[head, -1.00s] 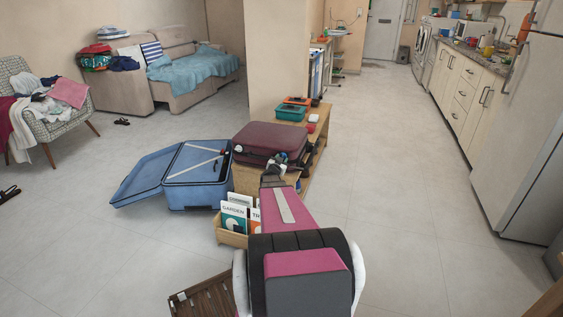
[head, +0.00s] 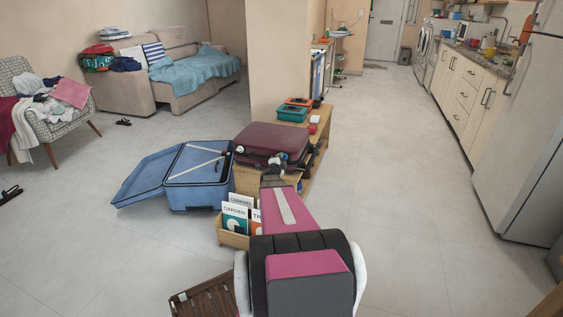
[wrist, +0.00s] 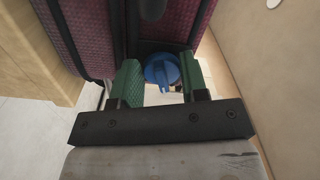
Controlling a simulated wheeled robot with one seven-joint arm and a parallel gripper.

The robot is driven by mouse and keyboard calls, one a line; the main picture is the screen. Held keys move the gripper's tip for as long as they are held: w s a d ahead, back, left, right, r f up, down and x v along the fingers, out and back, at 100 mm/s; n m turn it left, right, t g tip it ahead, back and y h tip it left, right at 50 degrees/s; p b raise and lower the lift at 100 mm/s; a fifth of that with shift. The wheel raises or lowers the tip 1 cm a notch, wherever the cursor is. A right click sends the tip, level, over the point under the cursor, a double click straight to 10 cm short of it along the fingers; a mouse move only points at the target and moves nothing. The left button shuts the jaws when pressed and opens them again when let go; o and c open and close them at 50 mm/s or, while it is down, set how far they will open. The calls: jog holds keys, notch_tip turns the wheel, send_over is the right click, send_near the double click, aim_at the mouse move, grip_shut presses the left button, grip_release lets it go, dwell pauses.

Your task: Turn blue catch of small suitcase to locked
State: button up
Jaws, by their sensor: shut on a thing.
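The small suitcase (head: 270,137) is burgundy and lies closed on a low wooden bench. In the wrist view its textured burgundy shell (wrist: 182,22) fills the top, split by a dark seam. The blue catch (wrist: 162,71) is a round knob with a raised grip at that seam. My gripper (wrist: 159,78) has its two green fingers on either side of the catch and is shut on it. In the head view my gripper (head: 273,172) is at the suitcase's near side, and my arm hides the catch. I cannot tell whether the catch is locked.
An open blue suitcase (head: 200,177) lies on the floor to the left. A wooden box of books (head: 233,240) stands just in front of the bench (head: 310,150). A teal box (head: 291,114) sits behind the suitcase. The floor to the right is clear.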

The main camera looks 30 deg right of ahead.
jog(key=shift+r+m, duration=0.15)
jog(key=shift+m, duration=1.75)
jog(key=o, duration=0.9)
jog(key=shift+c, duration=0.2)
jog(key=shift+s+a, duration=0.1)
jog(key=v, duration=1)
jog(key=shift+s+a, duration=0.2)
jog(key=shift+s, duration=0.05)
